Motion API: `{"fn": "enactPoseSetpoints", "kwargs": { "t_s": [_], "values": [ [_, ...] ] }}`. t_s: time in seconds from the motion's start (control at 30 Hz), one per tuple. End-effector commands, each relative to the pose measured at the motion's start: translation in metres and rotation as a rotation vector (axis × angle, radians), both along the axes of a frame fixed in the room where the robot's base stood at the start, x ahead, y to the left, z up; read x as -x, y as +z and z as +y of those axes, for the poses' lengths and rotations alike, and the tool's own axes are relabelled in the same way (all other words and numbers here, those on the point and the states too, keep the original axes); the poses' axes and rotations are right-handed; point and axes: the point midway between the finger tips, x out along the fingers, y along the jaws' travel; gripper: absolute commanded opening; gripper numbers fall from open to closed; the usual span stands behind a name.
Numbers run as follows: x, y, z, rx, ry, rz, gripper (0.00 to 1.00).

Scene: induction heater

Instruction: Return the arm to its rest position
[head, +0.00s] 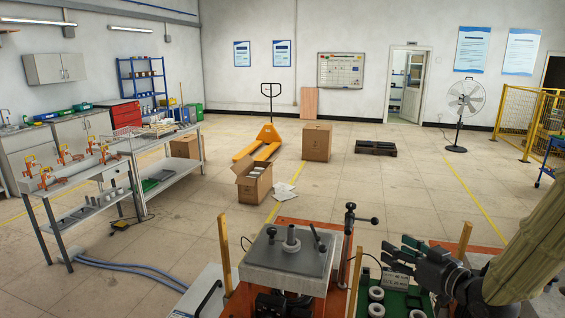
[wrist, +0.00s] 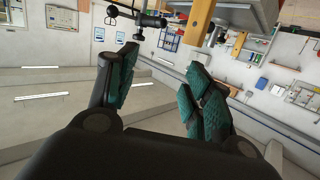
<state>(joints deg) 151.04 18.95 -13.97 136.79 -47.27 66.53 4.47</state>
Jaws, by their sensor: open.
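My gripper (head: 396,256) is at the lower right of the head view, at the end of my arm. Its fingers point left toward the induction heater (head: 290,260), a grey-topped unit with a short upright post and ring on its plate. The gripper is apart from the heater and to its right. In the wrist view the two teal-padded fingers (wrist: 160,95) stand spread with nothing between them. The wrist view is tilted, and the heater's underside edge (wrist: 230,15) shows at its top.
A green tray (head: 396,298) with several pale rings (head: 376,294) lies below my gripper. A black-knobbed lever (head: 350,220) and wooden posts (head: 465,240) rise close by. An open cardboard box (head: 254,186) and a yellow pallet jack (head: 258,146) stand on the floor beyond. The floor at right is mostly clear.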

Motion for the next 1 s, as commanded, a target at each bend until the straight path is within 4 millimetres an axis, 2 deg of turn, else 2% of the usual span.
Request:
{"fn": "enactPoseSetpoints", "kwargs": {
  "t_s": [0.17, 0.27, 0.47, 0.6, 0.77, 1.0],
  "values": [
    [0.005, -0.056, 0.007, 0.019, -0.033, 0.123, 0.51],
    [0.014, -0.098, 0.010, 0.035, -0.063, 0.215, 0.51],
    [0.041, -0.179, 0.017, 0.070, -0.116, 0.402, 0.51],
    [0.069, -0.233, 0.022, 0.096, -0.152, 0.534, 0.51],
    [0.108, -0.291, 0.028, 0.129, -0.190, 0.687, 0.51],
    [0.182, -0.368, 0.037, 0.184, -0.240, 0.915, 0.51]
  ]
}}
